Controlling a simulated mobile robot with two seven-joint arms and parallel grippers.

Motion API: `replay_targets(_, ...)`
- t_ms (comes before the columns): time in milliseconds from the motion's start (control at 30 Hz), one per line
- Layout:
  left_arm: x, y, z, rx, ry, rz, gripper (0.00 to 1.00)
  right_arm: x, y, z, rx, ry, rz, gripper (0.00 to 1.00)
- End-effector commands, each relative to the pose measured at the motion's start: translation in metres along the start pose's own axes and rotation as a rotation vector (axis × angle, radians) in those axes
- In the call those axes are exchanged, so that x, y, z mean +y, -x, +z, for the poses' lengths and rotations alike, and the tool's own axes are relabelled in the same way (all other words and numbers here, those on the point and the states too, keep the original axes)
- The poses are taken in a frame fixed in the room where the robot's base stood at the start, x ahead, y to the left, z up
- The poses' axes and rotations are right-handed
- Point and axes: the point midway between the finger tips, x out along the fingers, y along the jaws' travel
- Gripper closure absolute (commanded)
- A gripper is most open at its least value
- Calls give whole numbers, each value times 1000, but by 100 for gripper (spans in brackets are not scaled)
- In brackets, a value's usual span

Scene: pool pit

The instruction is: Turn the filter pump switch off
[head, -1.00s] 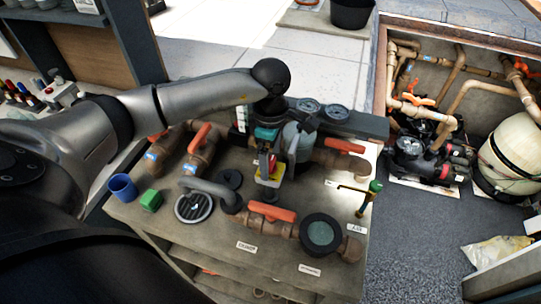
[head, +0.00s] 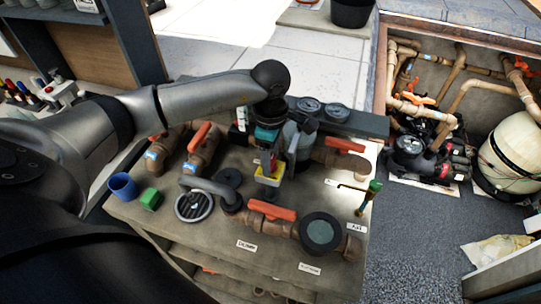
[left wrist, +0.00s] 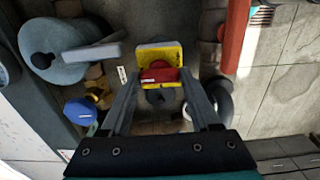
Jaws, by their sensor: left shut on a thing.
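The filter pump switch is a yellow plate (head: 268,180) with a red handle near the middle of the bench. In the left wrist view the yellow plate (left wrist: 158,53) has the red handle (left wrist: 160,75) in front of it. My left gripper (head: 268,160) reaches down over the switch from the left. In the left wrist view its two fingers (left wrist: 160,82) lie on either side of the red handle and are shut on it. The gripper partly hides the switch in the head view, and its on or off position cannot be read. My right gripper is not in view.
Around the switch on the bench are pipes with orange valve handles (head: 272,210), a round grate (head: 194,206), a dark round fitting (head: 320,232) and gauges (head: 308,106). A blue cup (head: 123,186) and a green block (head: 151,199) stand at the left. The pump pit lies at right.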

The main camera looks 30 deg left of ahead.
Motion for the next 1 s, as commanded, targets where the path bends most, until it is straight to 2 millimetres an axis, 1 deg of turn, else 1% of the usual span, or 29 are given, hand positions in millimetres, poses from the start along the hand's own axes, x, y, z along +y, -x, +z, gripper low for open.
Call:
replay_targets(33,0,0,0,0,0,0,84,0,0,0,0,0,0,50)
replay_targets(100,0,0,0,0,0,0,92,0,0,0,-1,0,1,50)
replay_targets(133,0,0,0,0,0,0,93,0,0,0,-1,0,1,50)
replay_targets(467,0,0,0,0,54,0,93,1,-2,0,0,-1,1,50)
replay_targets(667,0,0,0,0,177,0,93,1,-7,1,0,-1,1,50)
replay_targets(1000,1,0,0,0,489,1,93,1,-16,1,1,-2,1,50)
